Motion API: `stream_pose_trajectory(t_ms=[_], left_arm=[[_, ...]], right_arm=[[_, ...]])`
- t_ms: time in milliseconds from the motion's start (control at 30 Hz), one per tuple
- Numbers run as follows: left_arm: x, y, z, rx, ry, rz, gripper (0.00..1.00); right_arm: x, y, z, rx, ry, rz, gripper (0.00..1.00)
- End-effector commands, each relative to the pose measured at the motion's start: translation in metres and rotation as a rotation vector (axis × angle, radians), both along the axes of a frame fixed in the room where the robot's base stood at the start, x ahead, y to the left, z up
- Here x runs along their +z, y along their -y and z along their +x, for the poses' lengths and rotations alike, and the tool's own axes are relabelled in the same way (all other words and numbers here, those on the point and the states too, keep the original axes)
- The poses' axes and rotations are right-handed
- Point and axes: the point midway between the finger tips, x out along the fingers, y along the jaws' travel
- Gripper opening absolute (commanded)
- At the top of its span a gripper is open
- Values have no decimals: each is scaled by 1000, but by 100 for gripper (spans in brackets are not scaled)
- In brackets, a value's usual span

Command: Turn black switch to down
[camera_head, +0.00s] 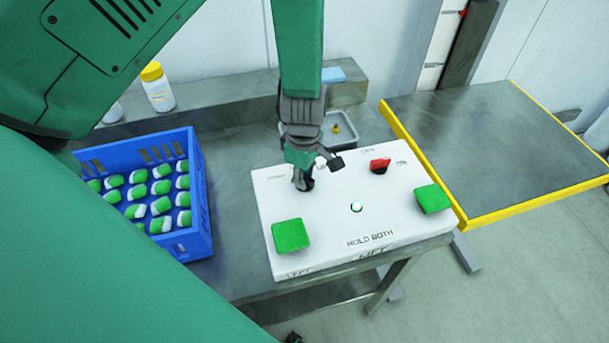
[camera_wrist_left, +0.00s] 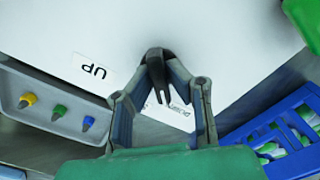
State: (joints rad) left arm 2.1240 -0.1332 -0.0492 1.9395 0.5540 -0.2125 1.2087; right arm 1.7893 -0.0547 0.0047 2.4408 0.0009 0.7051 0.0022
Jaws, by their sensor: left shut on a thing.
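The black switch (camera_wrist_left: 155,58) stands on the top of a white control box (camera_head: 330,225), near its far left part in the head view. My left gripper (camera_head: 304,178) reaches down to it from above, and its fingers hide most of the switch there. In the left wrist view, the fingers of my left gripper (camera_wrist_left: 161,72) close in on the switch from both sides, shut on it. An "UP" label (camera_wrist_left: 95,70) lies beside the switch. Another label is partly hidden by a finger. The switch's exact tilt is hard to tell. My right gripper is not in view.
The box also has a red switch (camera_head: 380,165), a left green button (camera_head: 290,235), a right green button (camera_head: 433,198) and a small round light (camera_head: 356,207). A blue crate (camera_head: 199,205) of green-and-white items stands left. A grey tray (camera_head: 355,136) lies behind. A yellow-edged platform (camera_head: 490,140) is right.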

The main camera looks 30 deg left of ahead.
Motion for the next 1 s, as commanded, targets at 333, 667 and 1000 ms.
stream_pose_trajectory(t_ms=[333,667,1000], left_arm=[[-1,1,0,1,1,-1,33],[7,0,0,0,3,-1,33],[73,0,2,-1,6,2,33]], right_arm=[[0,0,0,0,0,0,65],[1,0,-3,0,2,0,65],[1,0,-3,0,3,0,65]])
